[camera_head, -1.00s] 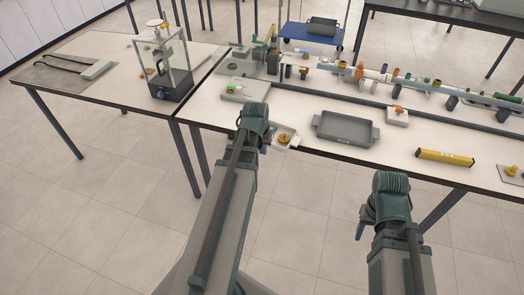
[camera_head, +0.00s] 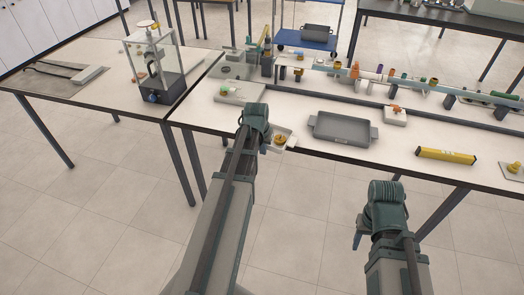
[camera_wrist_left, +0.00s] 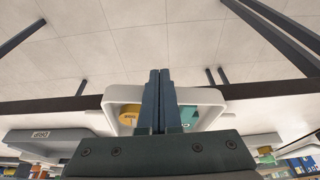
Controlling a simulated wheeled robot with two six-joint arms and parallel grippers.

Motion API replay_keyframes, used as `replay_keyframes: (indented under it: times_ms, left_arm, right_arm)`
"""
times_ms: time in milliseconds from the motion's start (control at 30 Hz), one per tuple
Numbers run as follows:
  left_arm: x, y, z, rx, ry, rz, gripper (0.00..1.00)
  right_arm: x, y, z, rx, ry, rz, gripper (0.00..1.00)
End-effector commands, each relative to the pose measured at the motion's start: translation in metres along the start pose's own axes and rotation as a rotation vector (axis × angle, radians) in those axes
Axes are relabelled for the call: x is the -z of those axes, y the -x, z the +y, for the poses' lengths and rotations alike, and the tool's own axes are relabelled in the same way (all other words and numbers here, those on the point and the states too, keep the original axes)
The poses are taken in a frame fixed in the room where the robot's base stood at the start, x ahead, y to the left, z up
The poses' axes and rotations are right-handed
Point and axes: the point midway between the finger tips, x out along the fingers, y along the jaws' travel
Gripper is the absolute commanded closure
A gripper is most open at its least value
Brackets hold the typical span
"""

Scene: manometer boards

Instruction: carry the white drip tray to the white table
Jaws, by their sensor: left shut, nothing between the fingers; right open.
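The white drip tray (camera_head: 290,146) sits at the front edge of the long white-topped table (camera_head: 300,106), with a yellow round piece (camera_head: 281,139) in it. In the left wrist view the tray (camera_wrist_left: 112,95) also holds a teal piece (camera_wrist_left: 195,115). My left gripper (camera_wrist_left: 160,75) is shut and empty; its fingers cross over the tray in that view. I cannot tell whether they touch it. In the head view my left wrist partly hides the tray. My right gripper (camera_head: 358,240) is open, low in front of the table. Another white-topped table (camera_head: 110,88) stands at the left.
A grey two-handled tray (camera_head: 343,129), a yellow level (camera_head: 446,156) and a white block with an orange knob (camera_head: 395,115) lie right of the drip tray. A clear-walled case (camera_head: 158,68) stands on the left table. Open floor lies in front.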

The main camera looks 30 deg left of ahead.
Motion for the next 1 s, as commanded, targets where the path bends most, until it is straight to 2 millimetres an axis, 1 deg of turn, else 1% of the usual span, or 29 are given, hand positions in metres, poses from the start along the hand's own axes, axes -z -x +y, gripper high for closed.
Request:
replay_keyframes:
  times_ms: [67,200,300,733,867,1000]
  left_arm:
    - [0.006,-0.002,0.000,0.000,0.000,0.000,1.00]
    - [0.026,-0.008,0.000,0.000,0.000,0.000,1.00]
    - [0.032,-0.009,0.000,0.000,0.000,0.000,1.00]
    - [0.025,-0.007,0.001,0.000,0.000,0.000,1.00]
    - [0.015,-0.004,0.004,0.000,-0.001,0.000,1.00]
    - [-0.004,0.001,0.009,-0.001,-0.002,0.000,1.00]
  right_arm:
    - [0.000,0.000,0.000,0.000,0.000,0.000,0.50]
    - [0.000,0.000,0.000,0.000,0.000,0.000,0.50]
    - [0.000,0.000,0.000,0.000,0.000,0.000,0.50]
    - [0.000,0.000,0.000,0.000,0.000,0.000,0.50]
    - [0.000,0.000,0.000,0.000,0.000,0.000,0.50]
    - [0.000,0.000,0.000,0.000,0.000,0.000,0.50]
